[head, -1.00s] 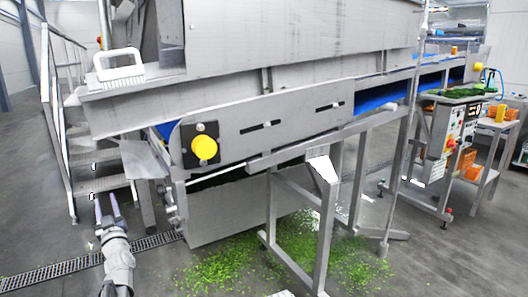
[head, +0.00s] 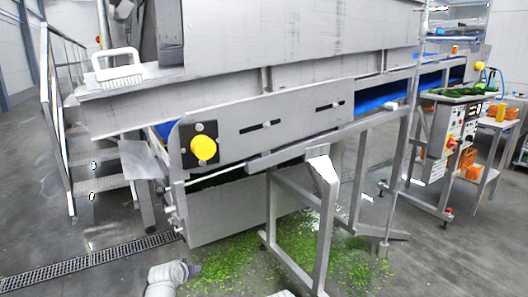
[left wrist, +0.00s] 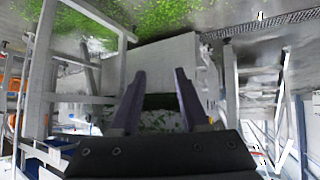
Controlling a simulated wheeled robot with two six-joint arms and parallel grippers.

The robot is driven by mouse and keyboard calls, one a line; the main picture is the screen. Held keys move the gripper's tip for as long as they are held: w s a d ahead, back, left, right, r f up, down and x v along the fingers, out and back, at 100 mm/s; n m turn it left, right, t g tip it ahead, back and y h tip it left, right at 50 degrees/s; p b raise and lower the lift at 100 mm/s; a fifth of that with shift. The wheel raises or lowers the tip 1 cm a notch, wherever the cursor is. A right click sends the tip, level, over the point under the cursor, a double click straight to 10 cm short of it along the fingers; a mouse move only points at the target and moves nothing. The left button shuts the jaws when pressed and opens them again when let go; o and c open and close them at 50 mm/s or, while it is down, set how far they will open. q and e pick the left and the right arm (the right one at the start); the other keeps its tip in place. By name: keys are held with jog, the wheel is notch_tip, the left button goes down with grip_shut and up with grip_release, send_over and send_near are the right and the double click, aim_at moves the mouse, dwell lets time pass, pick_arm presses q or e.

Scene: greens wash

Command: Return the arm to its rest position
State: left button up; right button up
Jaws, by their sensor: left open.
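My left gripper (left wrist: 160,105) shows in the left wrist view with its two dark fingers apart. Nothing is seen between the fingers except the machine and floor beyond. In the head view only a pale part of my left arm shows at the bottom, left of the spilled greens; its fingers are not in that picture. My right gripper is in neither view.
A large grey wash machine (head: 290,115) with a yellow knob (head: 204,148) fills the middle. Chopped greens (head: 225,268) lie on the floor below. Metal stairs (head: 90,170) stand at left, and a control panel (head: 458,130) at right. Floor at lower left is clear.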

pick_arm(q)
jog(key=s+d+f+m+g, duration=0.1)
jog(key=s+d+f+g, duration=0.3)
jog(key=s, duration=0.5)
jog(key=s+d+f+g, duration=0.3)
jog(key=s+f+g, duration=0.15)
jog(key=s, duration=0.55)
jog(key=s+d+m+g+y, duration=0.15)
jog(key=s+d+m, duration=0.35)
jog(key=d, duration=0.5)
notch_tip(320, 180, up, 35)
jog(key=s+d+n+p, duration=0.1)
jog(key=p, duration=3.3)
jog(key=shift+r+p, duration=0.2)
jog(key=shift+p, duration=0.1)
